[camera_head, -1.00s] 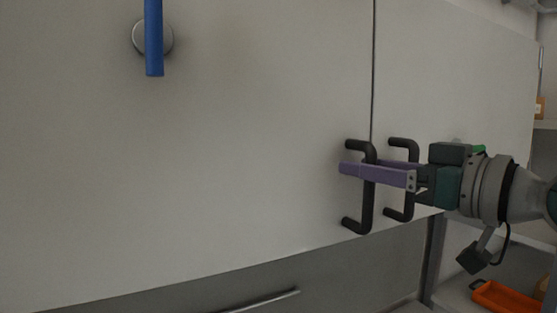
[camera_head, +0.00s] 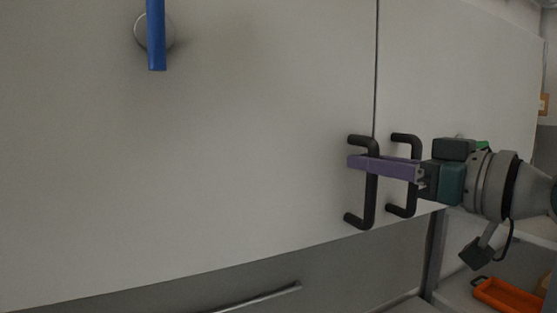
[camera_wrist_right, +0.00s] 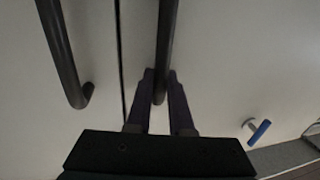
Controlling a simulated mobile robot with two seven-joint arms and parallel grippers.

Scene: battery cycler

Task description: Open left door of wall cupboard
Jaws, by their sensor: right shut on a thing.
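The wall cupboard's left door (camera_head: 220,130) is a large pale panel. It shows flush with the right door (camera_head: 455,85), with a thin dark seam between them. The left door's black bar handle (camera_head: 369,205) stands upright near the seam, and the right door's matching handle (camera_head: 410,145) is just right of it. My right gripper (camera_head: 362,164) reaches in from the right with its purple fingers around the left door's handle. In the right wrist view, the fingers (camera_wrist_right: 161,88) are closed on either side of that handle (camera_wrist_right: 167,40). My left gripper is not in view.
A blue bar on a round metal mount (camera_head: 156,40) sits on the left door at upper left. Below the cupboard is a grey surface with a metal rail (camera_head: 260,300). An orange tray (camera_head: 508,296) lies on a shelf at lower right.

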